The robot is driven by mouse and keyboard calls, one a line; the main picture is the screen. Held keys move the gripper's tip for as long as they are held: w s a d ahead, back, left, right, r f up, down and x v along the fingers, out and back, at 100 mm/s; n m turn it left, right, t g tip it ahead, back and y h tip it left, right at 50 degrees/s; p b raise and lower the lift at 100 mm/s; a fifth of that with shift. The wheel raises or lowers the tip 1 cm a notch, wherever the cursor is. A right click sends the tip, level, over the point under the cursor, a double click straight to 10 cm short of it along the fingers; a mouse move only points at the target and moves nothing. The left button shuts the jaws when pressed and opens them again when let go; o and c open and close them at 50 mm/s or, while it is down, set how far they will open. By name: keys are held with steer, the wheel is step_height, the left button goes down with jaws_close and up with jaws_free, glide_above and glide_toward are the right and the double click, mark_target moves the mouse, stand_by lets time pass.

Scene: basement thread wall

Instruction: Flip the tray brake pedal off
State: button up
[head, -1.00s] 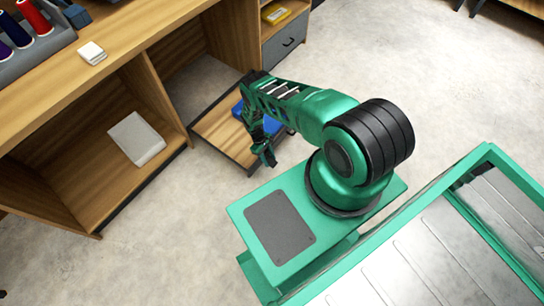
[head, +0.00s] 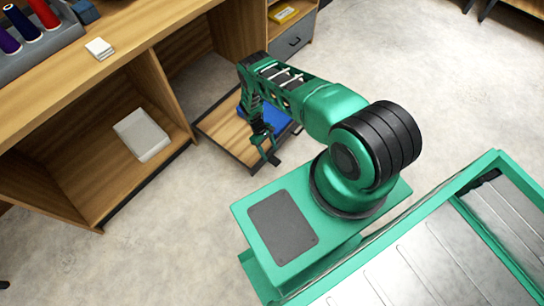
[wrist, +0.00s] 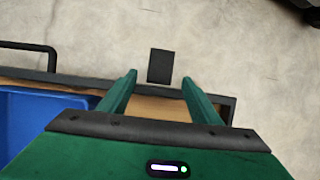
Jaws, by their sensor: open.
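The tray brake pedal appears as a dark flat rectangle (wrist: 161,66) in the wrist view, sticking out over the floor just past the tray's dark edge. My gripper (wrist: 158,78) is open and empty. Its two green fingers point toward the pedal, one to each side of it in the picture; I cannot tell the height gap. In the head view my gripper (head: 268,158) hangs low at the near right corner of the wooden tray (head: 222,128). I cannot tell the pedal from my fingers there.
A blue bin (wrist: 40,125) sits on the tray, partly behind my arm in the head view (head: 268,115). A black bar handle (wrist: 28,46) stands at the left in the wrist view. A wooden workbench (head: 160,45) is at the left. Concrete floor is clear in front.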

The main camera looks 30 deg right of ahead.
steer(key=shift+v, duration=2.25)
steer(key=shift+w, duration=0.1)
